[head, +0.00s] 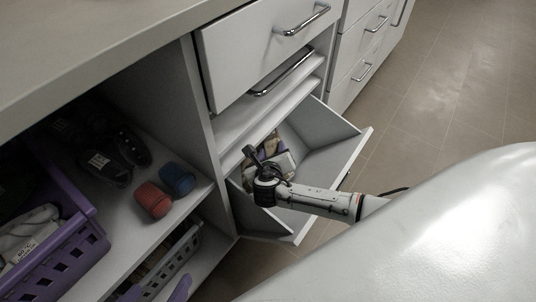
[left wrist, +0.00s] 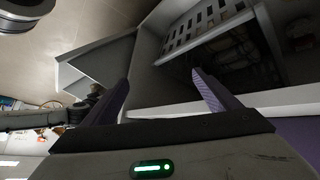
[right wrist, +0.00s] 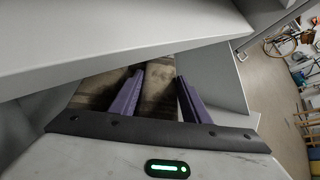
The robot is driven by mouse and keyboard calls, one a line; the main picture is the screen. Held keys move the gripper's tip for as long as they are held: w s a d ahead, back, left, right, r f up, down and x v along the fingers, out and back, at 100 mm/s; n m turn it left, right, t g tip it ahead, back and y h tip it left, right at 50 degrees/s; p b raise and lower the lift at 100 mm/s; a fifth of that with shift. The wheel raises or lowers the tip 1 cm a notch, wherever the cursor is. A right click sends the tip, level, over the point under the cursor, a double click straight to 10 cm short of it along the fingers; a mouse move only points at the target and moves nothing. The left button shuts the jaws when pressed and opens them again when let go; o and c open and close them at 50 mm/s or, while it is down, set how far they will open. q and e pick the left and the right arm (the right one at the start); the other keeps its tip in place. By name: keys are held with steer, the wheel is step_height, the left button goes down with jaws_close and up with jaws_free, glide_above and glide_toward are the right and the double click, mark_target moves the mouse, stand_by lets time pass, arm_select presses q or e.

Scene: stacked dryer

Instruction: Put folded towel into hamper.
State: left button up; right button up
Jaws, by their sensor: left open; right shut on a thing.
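The hamper (head: 318,128) is a white tilt-out bin, open below the drawers in the head view; its pale panels also show in the left wrist view (left wrist: 105,62). My right gripper (head: 268,148) is at the hamper's opening, its arm reaching over the front panel. In the right wrist view, my right gripper (right wrist: 160,85) is shut on a brownish towel (right wrist: 158,100), with cloth between and beside its purple fingers. My left gripper (head: 155,290) is open and empty near the lower shelf.
A purple basket (head: 60,250) with cloth stands on the left shelf beside a red cup (head: 153,200), a blue cup (head: 178,178) and dark shoes (head: 112,160). A grey basket (head: 165,262) sits below. A drawer (head: 265,50) overhangs the hamper. The floor (head: 455,90) at right is clear.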

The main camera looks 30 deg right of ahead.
steer(key=shift+w+a+f, duration=0.1)
steer(key=shift+w+f, duration=0.1)
steer(key=shift+f, duration=0.05)
steer(key=shift+r, duration=0.1)
steer(key=shift+f, duration=0.6)
steer(key=o, duration=1.2)
steer(key=shift+r, duration=0.1)
